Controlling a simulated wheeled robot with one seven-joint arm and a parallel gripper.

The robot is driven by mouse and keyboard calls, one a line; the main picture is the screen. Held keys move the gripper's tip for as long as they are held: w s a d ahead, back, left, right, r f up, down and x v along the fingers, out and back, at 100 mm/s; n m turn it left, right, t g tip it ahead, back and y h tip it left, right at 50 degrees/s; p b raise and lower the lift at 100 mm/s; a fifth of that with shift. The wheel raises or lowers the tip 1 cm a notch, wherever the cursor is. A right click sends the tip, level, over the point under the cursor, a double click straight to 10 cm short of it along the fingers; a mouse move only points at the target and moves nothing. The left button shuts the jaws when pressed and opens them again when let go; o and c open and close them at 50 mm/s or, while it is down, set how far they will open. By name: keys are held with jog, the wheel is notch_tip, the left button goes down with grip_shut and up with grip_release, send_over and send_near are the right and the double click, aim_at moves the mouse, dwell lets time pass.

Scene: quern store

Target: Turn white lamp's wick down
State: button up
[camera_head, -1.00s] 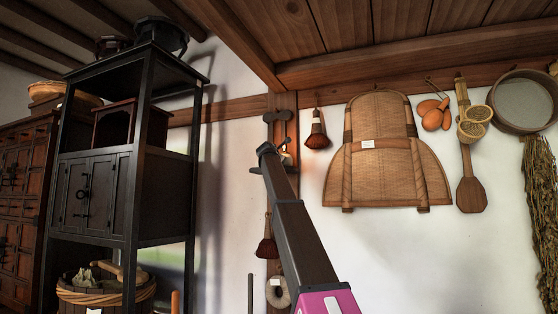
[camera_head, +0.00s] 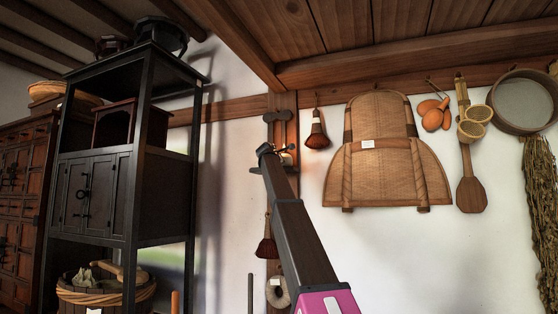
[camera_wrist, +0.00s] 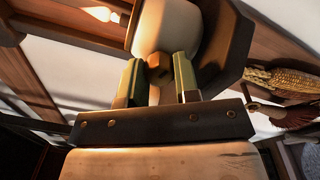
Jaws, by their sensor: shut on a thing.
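The white lamp (camera_wrist: 165,28) fills the top middle of the wrist view, its pale rounded body set against a dark, angular wooden holder (camera_wrist: 232,48). A small brown knob (camera_wrist: 158,62) stands out from the lamp's near side. My gripper (camera_wrist: 158,78) has its two green-faced fingers on either side of this knob and is shut on it. In the head view my gripper (camera_head: 277,150) is up at the wooden wall post (camera_head: 283,130). There my arm hides most of the lamp, and the knob cannot be made out.
A brush (camera_head: 317,132) and a woven back-carrier (camera_head: 385,155) hang on the wall right of my arm. Another brush (camera_head: 267,242) hangs low on the post. A black cabinet (camera_head: 125,160) stands to the left. A wooden ceiling beam (camera_head: 420,68) runs overhead.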

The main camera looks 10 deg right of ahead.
jog(key=m, duration=0.7)
jog(key=shift+m, duration=0.3)
jog(key=m, duration=0.4)
jog(key=shift+m+h, duration=0.3)
jog(key=shift+m, duration=1.8)
jog(key=o, duration=0.6)
jog(key=shift+o, duration=0.2)
jog(key=v, duration=1)
jog(key=shift+s+a, duration=0.25)
jog(key=shift+s, duration=0.05)
jog(key=shift+f, duration=0.1)
